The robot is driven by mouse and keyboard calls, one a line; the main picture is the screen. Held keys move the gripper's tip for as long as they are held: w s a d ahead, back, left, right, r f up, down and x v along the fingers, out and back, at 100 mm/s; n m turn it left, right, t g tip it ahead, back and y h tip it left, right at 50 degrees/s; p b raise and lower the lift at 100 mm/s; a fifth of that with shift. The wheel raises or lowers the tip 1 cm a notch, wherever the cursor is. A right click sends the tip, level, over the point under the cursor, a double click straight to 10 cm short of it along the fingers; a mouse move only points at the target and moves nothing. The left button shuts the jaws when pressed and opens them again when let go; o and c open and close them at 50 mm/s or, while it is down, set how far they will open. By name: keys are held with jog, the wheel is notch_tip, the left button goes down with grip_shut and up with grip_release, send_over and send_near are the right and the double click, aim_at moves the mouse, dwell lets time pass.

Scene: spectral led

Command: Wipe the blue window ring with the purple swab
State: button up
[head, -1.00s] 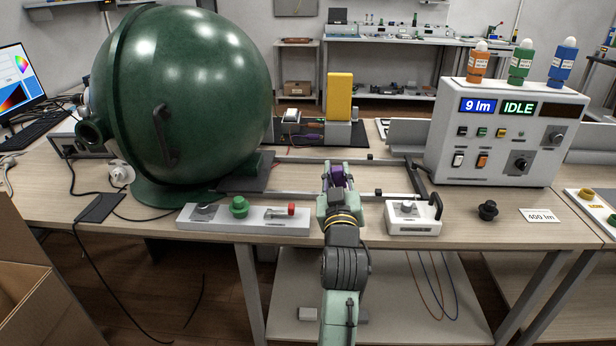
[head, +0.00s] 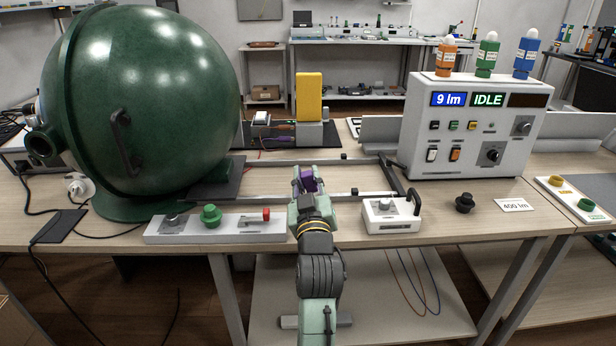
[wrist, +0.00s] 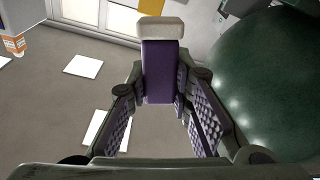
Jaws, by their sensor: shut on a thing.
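The purple swab (wrist: 158,75) is a purple block with a pale tip, held upright in the wrist view; in the head view its purple part (head: 308,181) shows at the end of my arm. My gripper (wrist: 163,95) is shut on it, with a finger pad on each side; in the head view, my gripper (head: 304,190) is above the bench's front part. A blue bottle-like part (head: 527,54) with a white tip stands on the control box, in a row with a green one (head: 488,54) and an orange one (head: 445,57). I cannot make out a window ring on it.
The large green sphere (head: 140,100) stands left of my gripper. The control box (head: 470,125) reads "9 lm" and "IDLE". A switch strip (head: 190,228), a small white box (head: 390,214) and a black knob (head: 464,202) lie along the bench's front edge.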

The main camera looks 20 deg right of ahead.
notch_tip(320, 180, down, 5)
jog(key=b, duration=0.2)
jog(key=shift+r+b, duration=0.2)
jog(key=shift+b, duration=0.2)
jog(key=shift+r+p+x, duration=0.2)
jog(key=shift+p+x, duration=0.15)
jog(key=shift+x, duration=1.45)
jog(key=shift+f, duration=0.1)
jog(key=shift+v, duration=0.85)
jog(key=shift+f+b, duration=0.55)
jog(key=shift+b, duration=0.05)
jog(key=shift+r, duration=0.1)
